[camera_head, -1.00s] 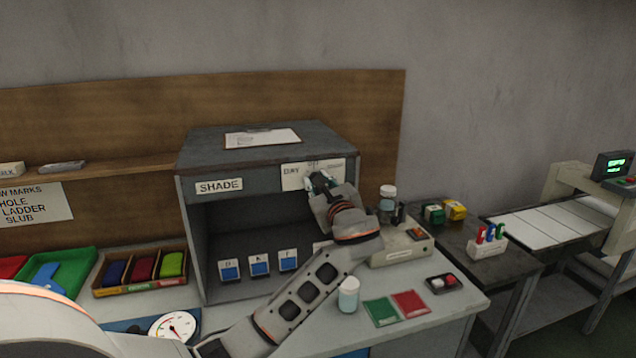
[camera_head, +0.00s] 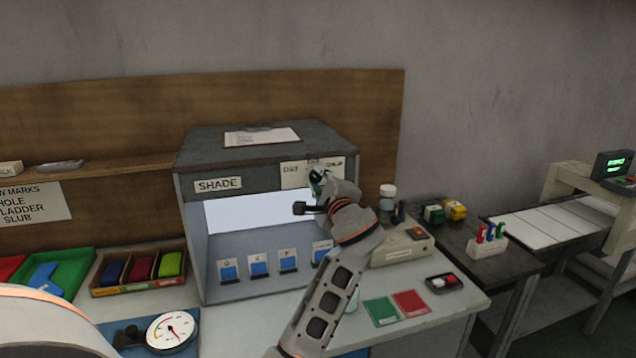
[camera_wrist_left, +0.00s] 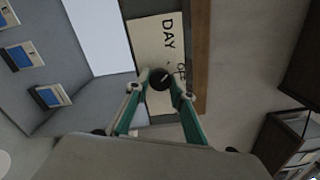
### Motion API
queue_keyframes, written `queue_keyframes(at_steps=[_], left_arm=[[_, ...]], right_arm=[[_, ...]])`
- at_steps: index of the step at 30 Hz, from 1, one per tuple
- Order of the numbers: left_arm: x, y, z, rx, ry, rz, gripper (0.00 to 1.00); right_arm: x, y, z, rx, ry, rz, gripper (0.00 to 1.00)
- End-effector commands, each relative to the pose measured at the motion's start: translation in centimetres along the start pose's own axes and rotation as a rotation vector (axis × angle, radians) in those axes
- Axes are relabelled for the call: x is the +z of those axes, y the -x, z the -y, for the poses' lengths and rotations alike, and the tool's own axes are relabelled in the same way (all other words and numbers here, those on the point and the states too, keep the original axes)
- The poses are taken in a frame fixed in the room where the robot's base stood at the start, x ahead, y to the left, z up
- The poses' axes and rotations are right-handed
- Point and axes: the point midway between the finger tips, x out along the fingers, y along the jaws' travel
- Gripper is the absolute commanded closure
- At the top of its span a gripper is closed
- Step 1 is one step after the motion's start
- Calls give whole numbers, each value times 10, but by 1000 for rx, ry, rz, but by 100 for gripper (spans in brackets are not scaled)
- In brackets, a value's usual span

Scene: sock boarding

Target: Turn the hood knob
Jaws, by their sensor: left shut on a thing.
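The shade hood (camera_head: 240,150) is a grey box with an open front. Its inside is lit, with a bright white panel (camera_head: 250,213) at the back. A cream label plate (camera_head: 293,173) on its upper right front carries the word DAY. The dark round knob (camera_wrist_left: 160,79) sits on this plate, with a small white mark on it. My left gripper (camera_head: 317,180) is at the plate, and in the left wrist view its green fingers (camera_wrist_left: 160,90) are shut on the knob from both sides. In the head view the gripper hides the knob. My right gripper is not in view.
Several blue-and-white cards (camera_head: 258,265) stand inside the hood. A white-capped jar (camera_head: 387,195) and a beige device (camera_head: 405,245) stand right of it. Green (camera_head: 381,311) and red (camera_head: 410,303) squares lie on the table. A dial gauge (camera_head: 171,332) is at the front left.

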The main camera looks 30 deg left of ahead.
Motion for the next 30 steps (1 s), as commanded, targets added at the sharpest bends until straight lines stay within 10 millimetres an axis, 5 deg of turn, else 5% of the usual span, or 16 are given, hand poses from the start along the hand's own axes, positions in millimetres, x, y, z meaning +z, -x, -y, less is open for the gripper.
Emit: queue_keyframes(at_steps=[25,26,27,30], left_arm=[[-1,0,-2,4,140,0,99],[-1,0,-2,4,140,0,75],[-1,0,-2,4,140,0,64],[0,0,-1,3,140,0,61]], right_arm=[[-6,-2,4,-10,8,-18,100],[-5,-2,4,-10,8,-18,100],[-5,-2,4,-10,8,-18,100],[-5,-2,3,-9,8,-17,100]])
